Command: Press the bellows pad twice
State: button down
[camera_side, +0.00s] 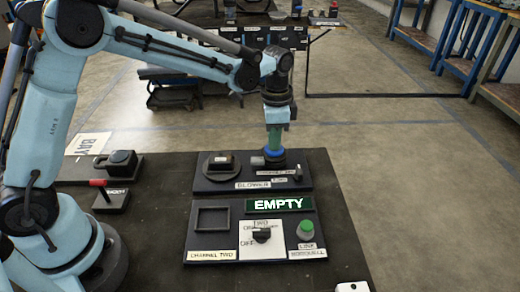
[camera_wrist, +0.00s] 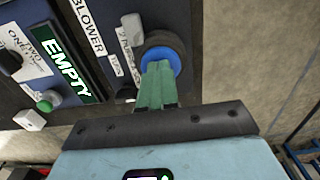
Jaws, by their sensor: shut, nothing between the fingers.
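The bellows pad looks to be the round blue-topped part with a dark rim (camera_wrist: 176,58) on the blower panel.
A lit sign (camera_side: 278,205) reads EMPTY. Near it are a black rotary switch (camera_side: 262,235), a green button (camera_side: 305,229) and an empty square frame (camera_side: 213,219). A round dark part (camera_side: 221,162) sits left of the pad. A red-handled part (camera_side: 98,183) lies farther left.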

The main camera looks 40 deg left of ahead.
jog(key=shift+f, duration=0.2)
notch_tip(320, 180, up, 14)
jog(key=shift+r, duration=0.2)
dwell(0.4)
dwell(0.8)
jog(key=shift+r, duration=0.85)
jog(key=shift+f, duration=0.1)
notch_tip(320, 180, down, 14)
jog(key=shift+r, duration=0.1)
